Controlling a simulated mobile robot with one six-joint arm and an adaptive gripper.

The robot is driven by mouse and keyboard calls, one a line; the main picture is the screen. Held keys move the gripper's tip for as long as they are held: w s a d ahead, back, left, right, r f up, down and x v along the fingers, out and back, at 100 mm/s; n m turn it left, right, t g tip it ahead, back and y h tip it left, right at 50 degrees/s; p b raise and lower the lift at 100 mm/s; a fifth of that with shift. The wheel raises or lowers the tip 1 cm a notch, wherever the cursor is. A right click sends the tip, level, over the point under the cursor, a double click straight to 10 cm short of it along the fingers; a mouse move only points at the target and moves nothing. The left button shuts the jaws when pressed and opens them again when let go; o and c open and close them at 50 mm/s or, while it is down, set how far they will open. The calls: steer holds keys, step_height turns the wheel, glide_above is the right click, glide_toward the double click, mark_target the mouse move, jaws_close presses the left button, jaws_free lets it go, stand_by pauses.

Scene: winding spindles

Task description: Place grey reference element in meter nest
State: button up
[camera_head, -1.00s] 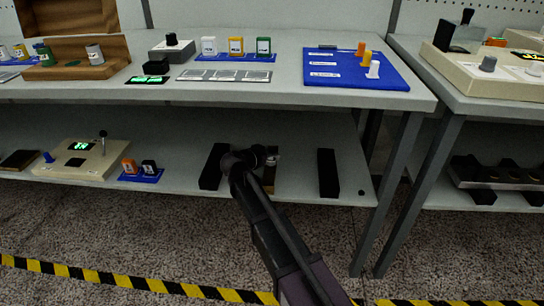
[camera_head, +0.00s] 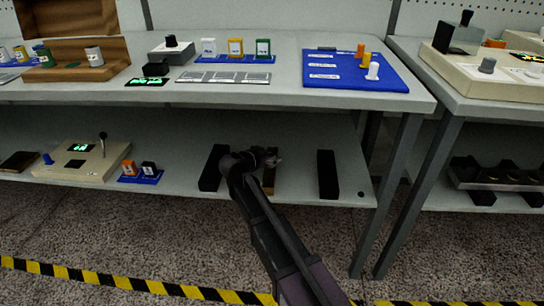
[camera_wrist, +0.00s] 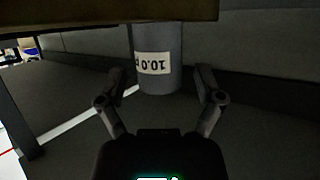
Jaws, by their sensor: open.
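A grey cylinder (camera_wrist: 158,65) with a white label reading "10.0" upside down fills the upper middle of the wrist view. It meets a brown block (camera_wrist: 100,16) at the top of that view. My gripper (camera_wrist: 160,84) is open, with one finger on each side of the cylinder; I cannot tell whether either touches it. In the head view my gripper (camera_head: 275,159) is over the lower shelf, and I cannot make out the cylinder there. A beige device (camera_head: 60,166) with a lit display and a dark square recess (camera_head: 75,163), possibly the meter nest, stands at the shelf's left.
Black bars (camera_head: 211,168) and (camera_head: 328,174) stand either side of my gripper on the lower shelf (camera_head: 300,150). A blue holder (camera_head: 140,178) with orange and black pieces is beside the beige device. The tabletop (camera_head: 285,85) overhangs the shelf.

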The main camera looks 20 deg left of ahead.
mark_target(271, 157)
steer(key=p+v, duration=0.4)
steer(key=v, duration=0.7)
steer(key=shift+s+r, duration=0.15)
steer(key=shift+s, duration=0.2)
steer(key=shift+o, duration=0.5)
steer(key=shift+a, duration=0.1)
steer(key=s+d+f+n+g+y+p, duration=0.1)
steer(key=d+n+g+y+p, duration=0.5)
steer(key=d+n+g+p, duration=0.2)
steer(key=shift+d+f+n+g+p, duration=0.25)
steer(key=shift+d+n+p, duration=0.2)
steer(key=shift+d, duration=0.25)
steer(key=shift+s, duration=0.1)
steer(key=w+a, duration=0.1)
steer(key=w, duration=0.2)
steer(key=w+a, duration=0.2)
steer(key=w, duration=0.1)
steer(key=w+a, duration=0.1)
steer(key=w, duration=0.2)
steer(key=shift+w+a, duration=0.25)
